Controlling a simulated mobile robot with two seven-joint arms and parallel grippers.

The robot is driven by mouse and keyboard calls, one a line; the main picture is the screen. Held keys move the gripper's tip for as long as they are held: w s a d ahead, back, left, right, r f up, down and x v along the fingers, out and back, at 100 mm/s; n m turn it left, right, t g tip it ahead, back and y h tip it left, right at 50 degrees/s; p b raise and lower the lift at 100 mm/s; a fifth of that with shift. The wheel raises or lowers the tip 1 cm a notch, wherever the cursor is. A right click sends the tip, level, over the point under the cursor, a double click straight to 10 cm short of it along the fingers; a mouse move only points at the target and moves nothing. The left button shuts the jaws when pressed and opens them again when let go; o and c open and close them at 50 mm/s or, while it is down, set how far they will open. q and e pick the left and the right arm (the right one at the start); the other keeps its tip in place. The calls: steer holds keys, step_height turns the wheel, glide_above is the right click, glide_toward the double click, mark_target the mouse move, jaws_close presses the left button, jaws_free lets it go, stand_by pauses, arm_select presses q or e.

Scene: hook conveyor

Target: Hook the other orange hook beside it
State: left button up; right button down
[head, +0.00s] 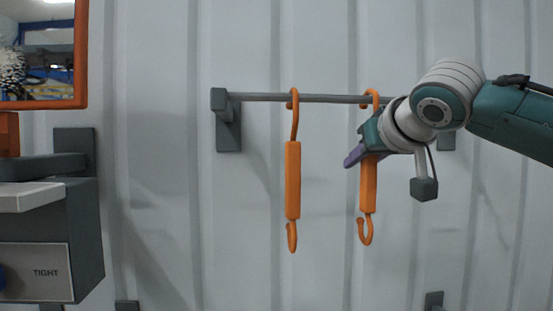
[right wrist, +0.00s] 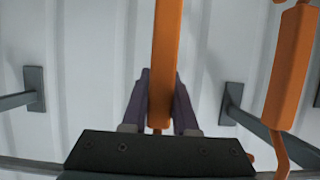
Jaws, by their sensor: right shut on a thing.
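Two orange hooks are at the grey rail (head: 260,97) on the wall. The left orange hook (head: 293,180) hangs from the rail by its upper curve, upright, with its lower hook end free. The right orange hook (head: 368,192) is upright beside it, its upper curve at the rail; the gripper hides part of its upper body. My right gripper (head: 358,156) is shut on this right hook just below the rail. In the right wrist view the held hook (right wrist: 166,60) stands between the fingers (right wrist: 160,105), and the other hook (right wrist: 292,70) is to the right. My left gripper is not in view.
The rail's left bracket (head: 228,125) is bare. The wall below the hooks is mostly clear.

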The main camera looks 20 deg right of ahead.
steer(key=c, duration=0.6)
jaws_free()
steer(key=p+v, duration=0.3)
steer(key=v, duration=0.7)
steer(key=s+a+f+n+g+y, duration=0.1)
steer(key=s+a+f+g, duration=0.1)
steer(key=s+a+f, duration=0.3)
steer(key=s+a+f+n+g+y+p, duration=0.1)
steer(key=s+f, duration=0.1)
steer(key=f, duration=0.5)
steer(key=s+a+f+n+g+y, duration=0.1)
steer(key=s+a+f+g, duration=0.1)
steer(key=s+a+f, duration=0.3)
steer(key=s+f+g, duration=0.2)
steer(key=s+f, duration=0.2)
steer(key=s, duration=0.3)
steer(key=s+a+f+n+g+p, duration=0.1)
steer(key=s+f, duration=0.3)
steer(key=s, duration=0.4)
steer(key=shift+f+n+g, duration=0.25)
steer(key=shift+n+g, duration=0.05)
steer(key=shift+g, duration=0.4)
